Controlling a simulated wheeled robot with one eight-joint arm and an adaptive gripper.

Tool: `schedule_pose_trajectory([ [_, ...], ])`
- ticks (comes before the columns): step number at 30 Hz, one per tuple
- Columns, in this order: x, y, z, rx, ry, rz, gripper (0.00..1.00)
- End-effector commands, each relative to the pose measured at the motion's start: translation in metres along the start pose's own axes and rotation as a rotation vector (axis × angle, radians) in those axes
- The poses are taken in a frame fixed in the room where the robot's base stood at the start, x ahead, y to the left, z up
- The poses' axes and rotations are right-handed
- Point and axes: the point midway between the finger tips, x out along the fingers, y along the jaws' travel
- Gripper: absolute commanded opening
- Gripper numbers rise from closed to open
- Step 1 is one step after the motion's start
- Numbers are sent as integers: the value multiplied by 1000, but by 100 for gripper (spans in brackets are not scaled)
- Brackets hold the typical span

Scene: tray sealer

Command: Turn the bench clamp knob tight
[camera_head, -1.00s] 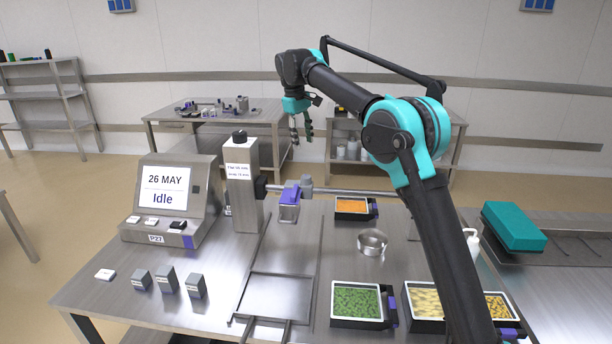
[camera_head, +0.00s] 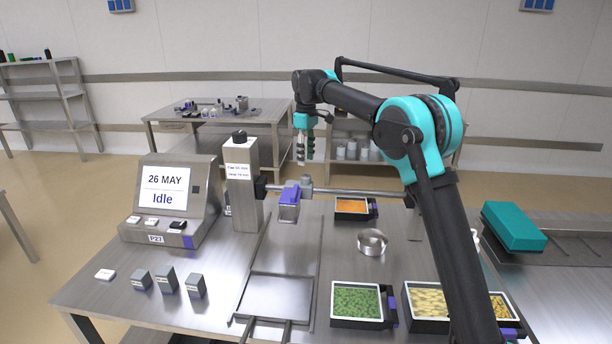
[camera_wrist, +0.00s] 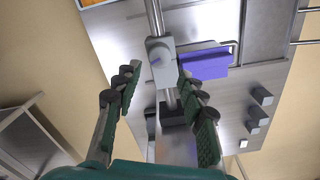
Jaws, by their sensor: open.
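A grey clamp block (camera_head: 306,183) with a rounded grey knob-like top sits on the horizontal steel rod, beside a purple block (camera_head: 289,198). In the wrist view the grey clamp (camera_wrist: 161,60) lies beyond and between the fingertips, with the purple block (camera_wrist: 205,64) to its right. I cannot tell for certain which part is the bench clamp knob. A black round knob (camera_head: 240,136) also tops the steel post. My gripper (camera_head: 305,157) points down above the clamp. It is open and empty, and its fingers (camera_wrist: 163,85) appear apart from the clamp.
The steel rod (camera_head: 345,192) runs right from the post (camera_head: 243,185). The display unit (camera_head: 172,200) reads "Idle". A round metal tin (camera_head: 372,242), an orange-filled tray (camera_head: 370,216) and a green-filled tray (camera_head: 383,318) stand on the bench. The air around my gripper is clear.

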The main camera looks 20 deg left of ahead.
Motion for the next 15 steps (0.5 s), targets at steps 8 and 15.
schedule_pose_trajectory([
  [8, 51, 0, 0, 0, 0, 0, 41],
  [15, 73, 0, 0, 0, 0, 0, 41],
])
